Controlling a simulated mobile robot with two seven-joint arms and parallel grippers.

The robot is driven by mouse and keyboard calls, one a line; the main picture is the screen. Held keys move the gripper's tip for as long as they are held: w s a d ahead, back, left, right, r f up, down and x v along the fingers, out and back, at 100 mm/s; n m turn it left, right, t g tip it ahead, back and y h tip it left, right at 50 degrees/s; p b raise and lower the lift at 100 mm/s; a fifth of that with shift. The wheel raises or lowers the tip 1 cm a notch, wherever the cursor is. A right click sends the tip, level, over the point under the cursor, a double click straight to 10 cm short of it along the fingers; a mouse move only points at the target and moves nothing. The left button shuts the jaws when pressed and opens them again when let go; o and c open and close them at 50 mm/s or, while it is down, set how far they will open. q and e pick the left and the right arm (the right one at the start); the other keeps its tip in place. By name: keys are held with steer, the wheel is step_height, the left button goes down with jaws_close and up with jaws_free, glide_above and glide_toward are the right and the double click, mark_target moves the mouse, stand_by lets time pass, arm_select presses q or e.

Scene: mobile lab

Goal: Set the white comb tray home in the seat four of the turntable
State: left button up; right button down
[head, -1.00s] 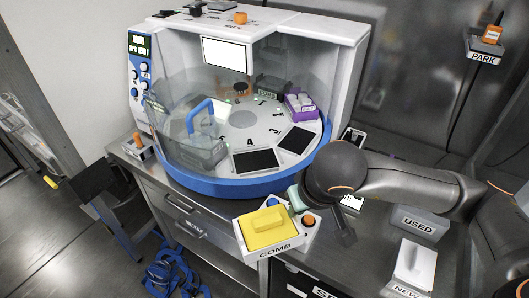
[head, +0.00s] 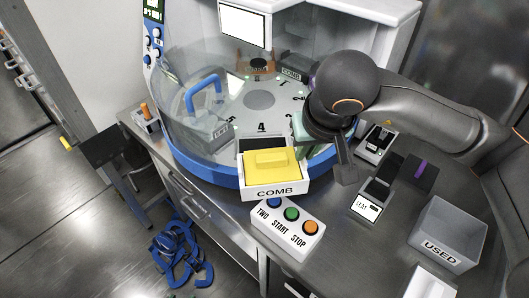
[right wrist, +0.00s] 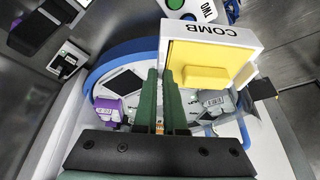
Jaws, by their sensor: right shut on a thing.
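The white comb tray (head: 276,192), marked COMB and with a yellow block on top, hangs over the front rim of the turntable in the head view. It also shows at the top of the right wrist view (right wrist: 214,32). The turntable (head: 225,108) is a white disc with a blue rim. The number 4 of seat four (head: 261,127) shows just behind the tray, which hides most of that seat. My left gripper is not in view.
A clear hood with a blue handle (head: 203,90) covers the turntable's left part. A grey comb block (head: 210,135) sits under it. A button box (head: 283,228) stands in front on the bench. A USED bin (head: 447,235) and small devices stand to the right.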

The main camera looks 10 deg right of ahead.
steer(key=shift+m, duration=0.4)
steer(key=a+r+b, duration=0.1)
steer(key=r, duration=0.1)
steer(key=a+r+b, duration=0.1)
steer(key=a+r, duration=0.1)
steer(key=r, duration=0.1)
steer(key=a+r+b, duration=0.1)
steer(key=a+r, duration=0.1)
steer(key=r, duration=0.1)
steer(key=shift+w, duration=0.1)
steer(key=w+d+f, duration=0.2)
steer(key=w+f, duration=0.2)
steer(key=w+d+f+p, duration=0.1)
steer(key=w+d+f, duration=0.1)
steer(key=w+f, duration=0.2)
steer(key=w+d+f, duration=0.2)
steer(key=w+f, duration=0.2)
steer(key=shift+w+f+p, duration=0.15)
steer(key=shift+w+p, duration=0.1)
steer(key=shift+p, duration=0.15)
steer(key=shift+f, duration=0.3)
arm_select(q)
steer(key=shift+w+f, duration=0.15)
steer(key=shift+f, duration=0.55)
arm_select(e)
steer(key=shift+a, duration=0.1)
